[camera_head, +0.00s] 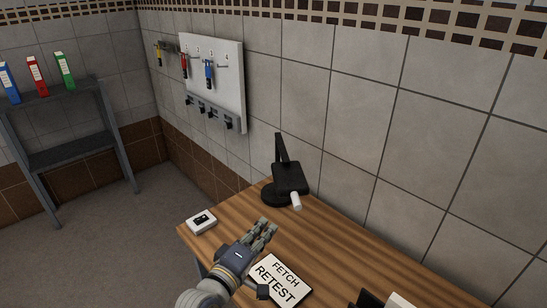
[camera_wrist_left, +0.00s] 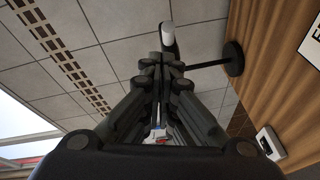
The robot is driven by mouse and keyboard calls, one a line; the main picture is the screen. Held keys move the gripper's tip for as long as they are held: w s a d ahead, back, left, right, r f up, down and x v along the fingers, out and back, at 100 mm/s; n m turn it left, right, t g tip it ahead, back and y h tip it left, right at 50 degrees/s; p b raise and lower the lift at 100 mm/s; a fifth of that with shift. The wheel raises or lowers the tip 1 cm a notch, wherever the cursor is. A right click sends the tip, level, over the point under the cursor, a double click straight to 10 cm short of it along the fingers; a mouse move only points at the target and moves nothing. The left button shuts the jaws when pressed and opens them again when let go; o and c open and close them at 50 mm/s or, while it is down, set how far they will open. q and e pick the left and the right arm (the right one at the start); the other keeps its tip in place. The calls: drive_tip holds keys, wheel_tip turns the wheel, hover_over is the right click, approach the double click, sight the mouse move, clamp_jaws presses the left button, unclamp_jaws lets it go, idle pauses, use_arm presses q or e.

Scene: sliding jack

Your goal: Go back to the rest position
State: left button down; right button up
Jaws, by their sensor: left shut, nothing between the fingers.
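My left gripper (camera_head: 267,226) reaches in over the wooden table from the bottom left, with its fingers together and empty. In the left wrist view the shut fingers (camera_wrist_left: 162,62) point toward a white cylinder (camera_wrist_left: 168,37). The white cylinder (camera_head: 295,200) sticks out of the black stand (camera_head: 288,178) at the table's back edge. In the head view the fingertips are in front of the stand and apart from it. My right gripper does not show.
A sign reading FETCH RETEST (camera_head: 282,283) lies beside my left gripper. A small white box (camera_head: 201,222) sits at the table's left corner. Black and white objects (camera_head: 372,299) are cut off at the bottom. A tool panel (camera_head: 213,80) hangs on the wall; a shelf (camera_head: 70,155) stands left.

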use_arm(q)
drive_tip(key=s+a+f+m+g+y, duration=0.2)
drive_tip(key=s+a+f+m+g, duration=0.1)
drive_tip(key=s+f, duration=0.35)
drive_tip(key=s+a+f+m+g+y, duration=0.1)
drive_tip(key=s+a+f+m+g, duration=0.25)
drive_tip(key=s+f, duration=0.3)
drive_tip(key=s+a+f+m+g+y, duration=0.25)
drive_tip(key=s+a, duration=0.25)
drive_tip(key=s, duration=0.4)
drive_tip(key=s+a+f+m+g+y, duration=0.25)
drive_tip(key=s+a, duration=0.25)
drive_tip(key=s, duration=0.3)
wheel_tip(320, 180, down, 27)
drive_tip(key=s+g+b, duration=0.2)
drive_tip(key=s+a+f+b, duration=0.1)
drive_tip(key=s+a+f, duration=0.1)
drive_tip(key=s+f, duration=1.5)
drive_tip(key=shift+s+a+f+m+g, duration=0.15)
drive_tip(key=shift+a+f+m+g, duration=0.2)
drive_tip(key=shift+a+f+g, duration=0.1)
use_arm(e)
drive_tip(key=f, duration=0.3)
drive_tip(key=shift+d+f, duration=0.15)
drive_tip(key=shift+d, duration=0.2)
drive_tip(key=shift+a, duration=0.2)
